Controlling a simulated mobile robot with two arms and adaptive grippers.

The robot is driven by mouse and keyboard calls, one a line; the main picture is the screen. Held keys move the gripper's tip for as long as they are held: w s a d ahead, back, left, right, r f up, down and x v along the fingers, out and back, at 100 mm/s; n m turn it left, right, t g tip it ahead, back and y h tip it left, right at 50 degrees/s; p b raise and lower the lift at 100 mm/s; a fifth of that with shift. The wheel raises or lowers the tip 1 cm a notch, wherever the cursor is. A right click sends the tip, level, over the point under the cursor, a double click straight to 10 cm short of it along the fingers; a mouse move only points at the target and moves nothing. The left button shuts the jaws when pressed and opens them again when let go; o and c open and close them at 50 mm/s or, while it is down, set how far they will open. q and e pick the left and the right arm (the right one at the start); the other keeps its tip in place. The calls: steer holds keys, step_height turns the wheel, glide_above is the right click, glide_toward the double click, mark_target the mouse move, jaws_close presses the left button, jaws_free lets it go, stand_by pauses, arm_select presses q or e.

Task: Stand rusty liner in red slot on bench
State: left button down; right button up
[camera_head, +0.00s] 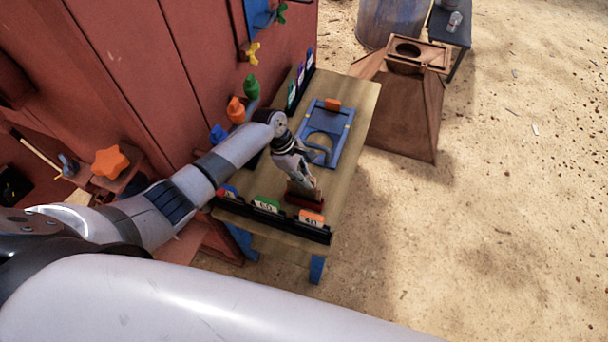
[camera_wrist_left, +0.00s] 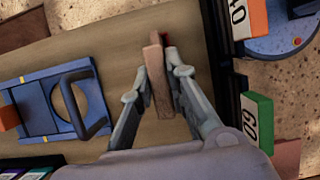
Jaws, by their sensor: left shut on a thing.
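The rusty liner (camera_wrist_left: 158,82) is a narrow brown plate between the two fingers of my left gripper (camera_wrist_left: 157,72), which is shut on it. In the head view my left gripper (camera_head: 299,180) points down over the near part of the bench (camera_head: 345,122), with the liner (camera_head: 302,190) below its fingers. The red slot (camera_head: 305,201) is a small dark red holder on the bench, directly at the liner's lower end. Only a sliver of red (camera_wrist_left: 166,38) shows behind the liner in the wrist view. I cannot tell whether the liner is inside the slot. My right gripper is not in view.
A black rack (camera_head: 270,220) with numbered coloured blocks runs along the near bench edge. A blue frame with a handle (camera_head: 333,150) lies farther along the bench. A red wall (camera_head: 140,70) stands at the left. A rusty hopper (camera_head: 405,112) stands beyond the bench.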

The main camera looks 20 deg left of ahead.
arm_select(q)
steer(key=shift+f+b, duration=0.4)
steer(key=shift+f, duration=0.25)
steer(key=shift+d, duration=0.1)
steer(key=c, duration=1.5)
jaws_free()
steer(key=shift+c, duration=0.2)
steer(key=shift+o, duration=0.3)
steer(key=shift+s+f, duration=0.1)
steer(key=shift+f, duration=0.05)
steer(key=v, duration=1.2)
